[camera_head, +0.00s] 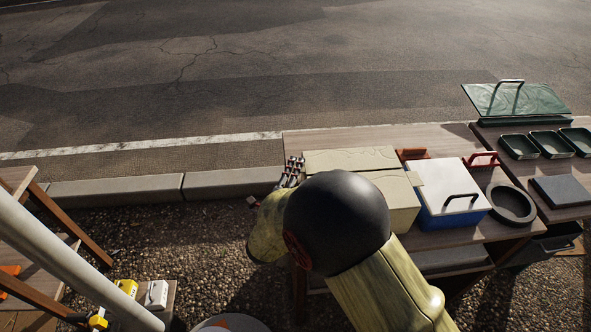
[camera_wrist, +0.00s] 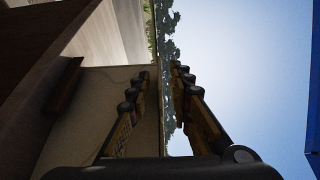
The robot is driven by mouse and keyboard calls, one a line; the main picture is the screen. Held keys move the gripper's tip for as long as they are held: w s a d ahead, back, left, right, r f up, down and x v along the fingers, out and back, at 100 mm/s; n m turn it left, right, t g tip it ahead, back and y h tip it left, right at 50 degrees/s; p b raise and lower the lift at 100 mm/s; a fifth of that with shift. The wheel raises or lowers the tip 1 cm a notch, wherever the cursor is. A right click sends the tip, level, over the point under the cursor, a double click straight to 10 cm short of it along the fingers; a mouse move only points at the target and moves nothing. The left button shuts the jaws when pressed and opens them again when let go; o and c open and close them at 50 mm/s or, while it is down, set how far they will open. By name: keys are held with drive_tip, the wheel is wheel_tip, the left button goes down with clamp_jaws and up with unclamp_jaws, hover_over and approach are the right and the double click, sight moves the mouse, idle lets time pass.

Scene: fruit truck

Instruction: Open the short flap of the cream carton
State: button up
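The cream carton (camera_head: 402,216) stands on the wooden table, and my arm hides its near left part. The short flap cannot be clearly told apart in the head view. My gripper (camera_head: 292,171) is at the carton's left end, close to the top edge. In the wrist view, a tan carton face (camera_wrist: 88,115) lies behind the left finger. The fingers of my gripper (camera_wrist: 161,72) are apart, with nothing seen held between them. The right finger stands against the sky. Contact with the carton cannot be told.
A blue box with a white lid (camera_head: 450,185) stands right of the carton. A dark round dish (camera_head: 512,219), green trays (camera_head: 551,144) and a green lidded case (camera_head: 515,97) are farther right. The table (camera_head: 330,138) is bare behind the carton. Gravel (camera_head: 150,235) lies left.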

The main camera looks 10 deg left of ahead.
drive_tip(key=shift+c, duration=1.3)
clamp_jaws()
